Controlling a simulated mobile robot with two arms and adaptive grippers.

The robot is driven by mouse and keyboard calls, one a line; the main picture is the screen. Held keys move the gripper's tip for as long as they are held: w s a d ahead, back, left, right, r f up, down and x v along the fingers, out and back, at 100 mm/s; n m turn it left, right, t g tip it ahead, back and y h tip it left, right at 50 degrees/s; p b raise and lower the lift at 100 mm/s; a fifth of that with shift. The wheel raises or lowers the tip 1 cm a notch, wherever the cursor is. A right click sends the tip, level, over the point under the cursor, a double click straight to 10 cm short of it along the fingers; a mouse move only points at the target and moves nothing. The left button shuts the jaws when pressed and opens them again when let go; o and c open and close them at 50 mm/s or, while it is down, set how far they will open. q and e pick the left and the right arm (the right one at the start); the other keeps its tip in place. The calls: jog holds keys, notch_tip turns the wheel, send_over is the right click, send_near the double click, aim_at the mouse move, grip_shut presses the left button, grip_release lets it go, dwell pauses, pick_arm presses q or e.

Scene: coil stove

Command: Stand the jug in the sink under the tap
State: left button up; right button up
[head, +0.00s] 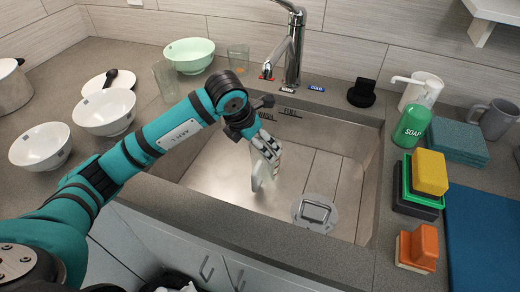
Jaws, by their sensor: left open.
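The sink (225,175) is a steel basin set in the grey counter. The chrome tap (297,45) stands behind its back edge, its spout high over the basin. My left gripper (262,178) is open and points down inside the sink, below and in front of the tap. A pale, partly see-through shape shows at its fingertips; I cannot tell whether it is fingers or a clear vessel. No jug stands out clearly. A tall clear vessel (165,82) stands upright at the sink's back left corner; I cannot make out a handle. My right gripper is not in view.
White bowls (104,112) and a green bowl (189,55) stand left of the sink. A small glass (238,58) stands behind it. A soap bottle (412,125), sponges (429,173) and a grey mug (496,119) are on the right. A drain (315,213) sits in the clear sink floor.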

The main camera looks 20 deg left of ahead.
pick_arm(q)
jog(key=shift+v, duration=2.3)
